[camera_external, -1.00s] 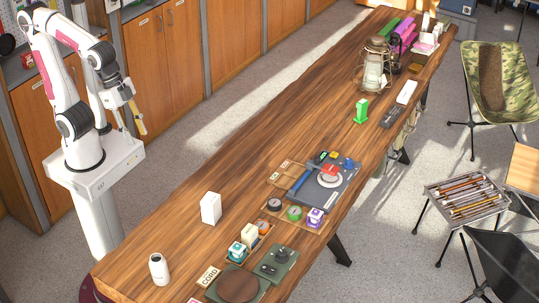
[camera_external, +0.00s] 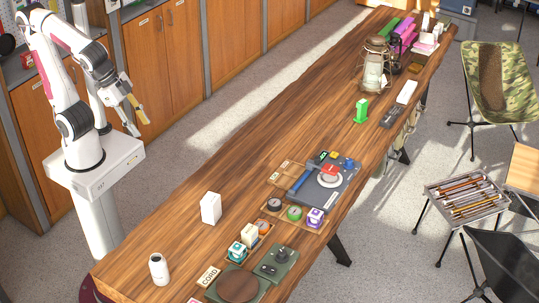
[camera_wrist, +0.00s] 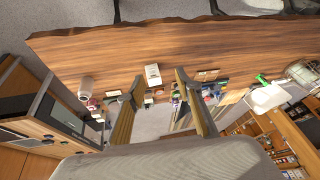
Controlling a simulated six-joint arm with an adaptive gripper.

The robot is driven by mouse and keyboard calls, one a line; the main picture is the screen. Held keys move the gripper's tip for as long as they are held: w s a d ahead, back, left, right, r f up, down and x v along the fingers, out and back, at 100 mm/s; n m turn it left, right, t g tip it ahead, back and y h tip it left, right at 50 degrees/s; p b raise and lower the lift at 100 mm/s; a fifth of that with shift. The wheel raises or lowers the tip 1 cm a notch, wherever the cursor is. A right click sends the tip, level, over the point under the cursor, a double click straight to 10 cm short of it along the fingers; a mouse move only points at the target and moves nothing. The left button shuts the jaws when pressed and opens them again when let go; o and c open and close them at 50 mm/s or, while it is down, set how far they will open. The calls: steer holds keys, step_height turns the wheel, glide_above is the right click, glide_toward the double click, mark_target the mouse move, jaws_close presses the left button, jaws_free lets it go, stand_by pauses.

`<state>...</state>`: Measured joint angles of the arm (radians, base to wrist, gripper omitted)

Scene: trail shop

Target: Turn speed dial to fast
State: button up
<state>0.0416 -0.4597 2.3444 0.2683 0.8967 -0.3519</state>
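A dark green control box (camera_external: 276,262) with small black knobs stands on the near part of the long wooden table in the external view. A dark green unit with a round brown disc (camera_external: 238,286) sits beside it. No dial marking or speed setting is legible, so I cannot tell which knob is the speed dial or where it points. My gripper (camera_external: 135,118) hangs left of the table, well away from both units. In the wrist view my gripper (camera_wrist: 156,88) is open, its two fingers wide apart with nothing held between them.
On the wooden table (camera_external: 250,130) stand a white box (camera_external: 210,208), a white canister (camera_external: 159,269), a grey board with a blue handle (camera_external: 325,182), a green block (camera_external: 361,111) and a lantern (camera_external: 374,68). The table's left middle is bare.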

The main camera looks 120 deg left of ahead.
steer(key=w+a+f+n+y, duration=0.1)
steer(key=w+f+y, duration=0.1)
steer(key=w, duration=0.7)
steer(key=w+a+f+n+t+y, duration=0.1)
steer(key=w+a+n+y, duration=0.1)
steer(key=w, duration=0.8)
steer(key=w+a+f+n+y, duration=0.1)
steer(key=w+f+y, duration=0.1)
steer(key=w, duration=0.7)
steer(key=t, duration=0.6)
glide_toward(280, 252)
steer(key=shift+w+a+n, duration=0.3)
steer(key=shift+w+n, duration=0.1)
steer(key=shift+w, duration=0.2)
steer(key=shift+w+a, duration=0.1)
steer(key=shift+a, duration=0.05)
steer(key=shift+x, duration=3.75)
steer(key=shift+f, duration=0.2)
jaws_close()
